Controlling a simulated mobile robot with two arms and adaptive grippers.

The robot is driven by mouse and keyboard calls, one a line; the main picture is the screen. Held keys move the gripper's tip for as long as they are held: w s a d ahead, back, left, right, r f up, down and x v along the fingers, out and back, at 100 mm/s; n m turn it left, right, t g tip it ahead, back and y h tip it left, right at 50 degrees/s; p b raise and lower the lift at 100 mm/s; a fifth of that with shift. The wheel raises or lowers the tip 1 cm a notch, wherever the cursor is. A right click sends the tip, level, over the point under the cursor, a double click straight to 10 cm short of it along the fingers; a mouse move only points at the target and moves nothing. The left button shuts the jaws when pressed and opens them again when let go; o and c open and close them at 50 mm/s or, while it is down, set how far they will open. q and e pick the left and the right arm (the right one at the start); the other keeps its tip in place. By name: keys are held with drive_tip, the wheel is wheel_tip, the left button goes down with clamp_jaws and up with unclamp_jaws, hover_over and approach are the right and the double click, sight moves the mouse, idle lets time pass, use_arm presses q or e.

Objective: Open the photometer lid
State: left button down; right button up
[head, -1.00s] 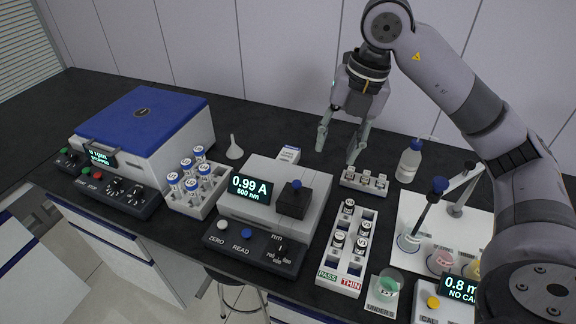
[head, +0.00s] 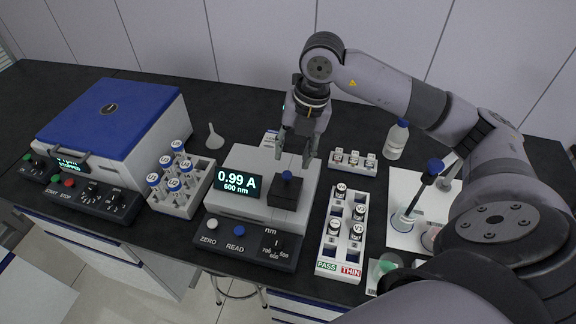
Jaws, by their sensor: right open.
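The photometer (head: 238,163) is a light grey box with a lit display (head: 238,184) reading 0.99 A, 600 nm. Its black lid (head: 285,193) with a blue knob (head: 287,175) sits at its right side and looks shut. My right gripper (head: 293,157) is open and empty, fingers pointing down, just above and behind the lid knob; I cannot tell whether it touches anything. My left gripper is not in view.
A blue-topped centrifuge (head: 112,112) and a rack of capped tubes (head: 182,200) stand to the left. A PASS/THIN vial rack (head: 325,258) is close on the right. A small vial rack (head: 353,165), wash bottle (head: 396,140) and funnel (head: 214,137) stand behind.

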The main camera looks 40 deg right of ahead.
sight(288, 172)
drive_tip(key=f, duration=0.3)
drive_tip(key=f+p, duration=0.1)
drive_tip(key=f, duration=0.1)
drive_tip(key=shift+w+a+f, duration=0.15)
drive_tip(key=shift+a, duration=0.25)
drive_tip(key=shift+w+f, duration=0.15)
drive_tip(key=shift+f, duration=0.3)
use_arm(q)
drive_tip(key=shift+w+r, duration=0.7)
use_arm(e)
clamp_jaws()
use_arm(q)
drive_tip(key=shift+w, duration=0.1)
